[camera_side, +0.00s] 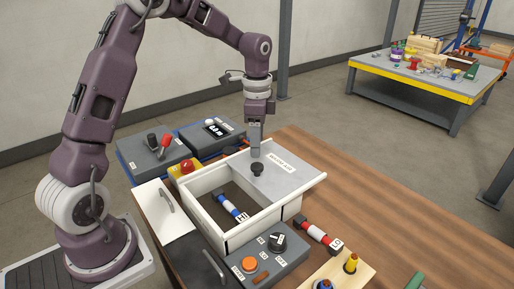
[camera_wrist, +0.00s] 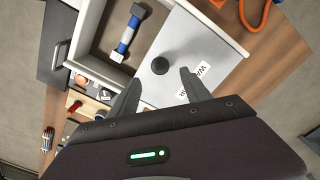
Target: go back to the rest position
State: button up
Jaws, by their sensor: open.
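My gripper (camera_side: 256,150) is pointing down over the grey sliding lid of the white box. In the wrist view its two fingers (camera_wrist: 159,76) are spread apart with nothing between them. A black round knob (camera_side: 257,169) stands on the lid (camera_side: 284,178). In the wrist view the knob (camera_wrist: 161,64) shows just beyond the fingertips. The side view does not clearly show whether a finger touches it. The lid covers the right part of the box, and the left part is open.
A blue-and-white spool-shaped part (camera_side: 232,208) lies inside the box (camera_side: 233,242). A red-and-white one (camera_side: 318,235) lies on the wooden table. Control boxes with a red lever (camera_side: 165,145), a red button (camera_side: 187,166) and an orange button (camera_side: 250,264) surround the box. Space above is clear.

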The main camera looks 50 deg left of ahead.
jog(key=s+d+r+n+t+y, duration=0.1)
jog(key=s+d+r+n, duration=0.1)
jog(key=s+d+r, duration=0.35)
jog(key=s+d+r+n+t, duration=0.2)
jog(key=s+r, duration=0.5)
jog(key=s, duration=0.1)
jog(key=s+d+n+t, duration=0.1)
jog(key=s+n, duration=0.1)
jog(key=s, duration=0.4)
jog(key=s+d+n+t+h, duration=0.1)
jog(key=s+d+n, duration=0.1)
jog(key=s, duration=0.5)
jog(key=shift+s+n+t, duration=0.2)
jog(key=shift+n+t, duration=0.1)
jog(key=shift+n, duration=0.2)
